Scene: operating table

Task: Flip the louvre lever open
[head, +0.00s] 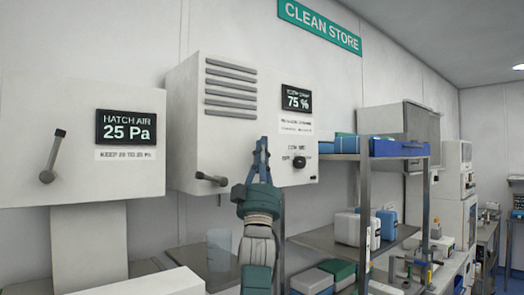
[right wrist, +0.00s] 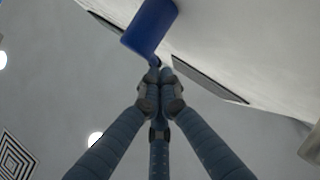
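The louvre cabinet (head: 187,110) is a pale wall box with grey louvre slats (head: 231,88) on its front. A short dark grey lever (head: 211,179) sticks out near its lower left, lying nearly level. My right gripper (head: 261,145) points up in front of the cabinet, to the right of the lever and apart from it. My left gripper is out of view.
A dark knob (head: 299,162) sits right of my gripper on the cabinet. The hatch air box (head: 75,105) with its own lever (head: 53,157) is at left. A metal shelf (head: 427,205) with blue bins (head: 399,148) stands at right. Space before the lever looks clear.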

